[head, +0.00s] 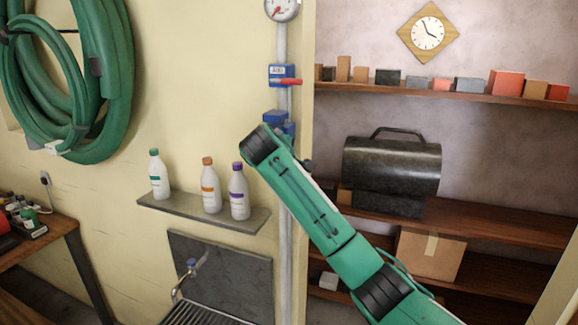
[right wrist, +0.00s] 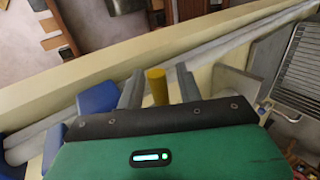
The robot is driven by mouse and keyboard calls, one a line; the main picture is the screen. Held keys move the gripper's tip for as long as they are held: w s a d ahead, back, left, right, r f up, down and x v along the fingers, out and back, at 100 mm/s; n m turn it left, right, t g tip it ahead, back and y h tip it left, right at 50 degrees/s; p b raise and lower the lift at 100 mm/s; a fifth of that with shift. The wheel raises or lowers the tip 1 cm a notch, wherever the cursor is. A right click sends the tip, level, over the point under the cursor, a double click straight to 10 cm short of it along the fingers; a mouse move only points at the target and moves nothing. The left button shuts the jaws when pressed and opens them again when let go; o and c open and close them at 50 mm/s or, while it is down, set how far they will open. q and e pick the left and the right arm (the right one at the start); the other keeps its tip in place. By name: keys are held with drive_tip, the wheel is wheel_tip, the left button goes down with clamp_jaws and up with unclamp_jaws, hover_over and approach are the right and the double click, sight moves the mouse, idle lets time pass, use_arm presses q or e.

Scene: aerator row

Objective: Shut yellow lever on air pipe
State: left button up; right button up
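The air pipe (head: 283,45) runs down the wall edge in the head view. A blue valve block (head: 278,124) sits on it just above the end of my green right arm. The yellow lever (right wrist: 157,88) shows in the right wrist view as a short upright bar; in the head view my arm hides it. My right gripper (right wrist: 160,70) is open, with one grey finger on each side of the lever. A gap shows on the lever's right; contact on its left is unclear. My left gripper is in neither view.
A blue valve with a red lever (head: 290,82) and a gauge (head: 282,9) are higher on the pipe. A small shelf (head: 205,211) with three bottles stands left of it, above a sink (head: 200,314). Wooden shelves (head: 480,218) are behind my arm.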

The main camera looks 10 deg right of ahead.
drive_tip(key=b+v, duration=0.4)
drive_tip(key=v, duration=0.9)
drive_tip(key=shift+s+a+r, duration=0.15)
drive_tip(key=shift+s, duration=0.05)
